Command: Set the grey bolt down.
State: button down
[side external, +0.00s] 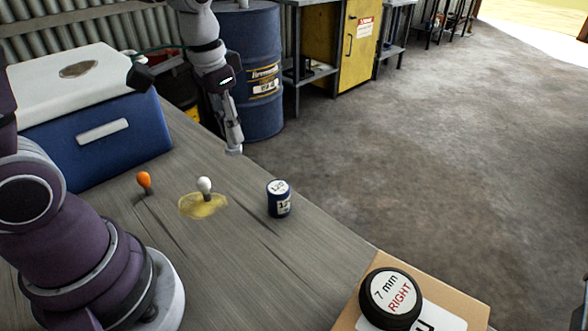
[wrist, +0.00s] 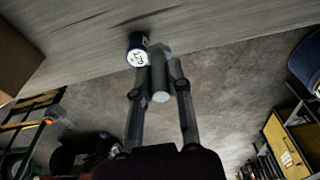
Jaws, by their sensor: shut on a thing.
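My gripper (wrist: 160,75) is shut on the grey bolt (wrist: 160,82), whose grey rounded end shows between the two fingers in the wrist view. In the side view my gripper (side external: 233,140) points down near the workbench's far edge, and a small pale tip shows at its end. The bolt looks raised, with no contact with the bench (side external: 175,240) visible. I cannot tell whether it is over the bench or just past its edge.
A blue can (side external: 279,199) stands near the far edge. A white-topped knob (side external: 204,185) on a yellow patch and an orange-topped one (side external: 144,180) stand left of it. A blue cooler (side external: 95,140) is at the left; a black round lid (side external: 390,297) is at the front right.

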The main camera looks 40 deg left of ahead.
jog(key=w+d+m+h, duration=0.1)
jog(key=w+d+m, duration=0.2)
jog(key=d+m, duration=1)
jog(key=d+f+n, duration=0.1)
jog(key=f, duration=0.3)
jog(key=d+f+n, duration=0.1)
jog(key=f, duration=0.3)
jog(key=d+f+n, duration=0.1)
jog(key=f+n, duration=0.1)
jog(key=f, duration=0.3)
jog(key=shift+s+d+f, duration=0.1)
jog(key=shift+s+d, duration=0.05)
jog(key=shift+d, duration=0.15)
jog(key=shift+f, duration=0.2)
jog(key=c, duration=1.1)
grip_release()
jog(key=shift+f, duration=0.1)
jog(key=shift+o, duration=0.3)
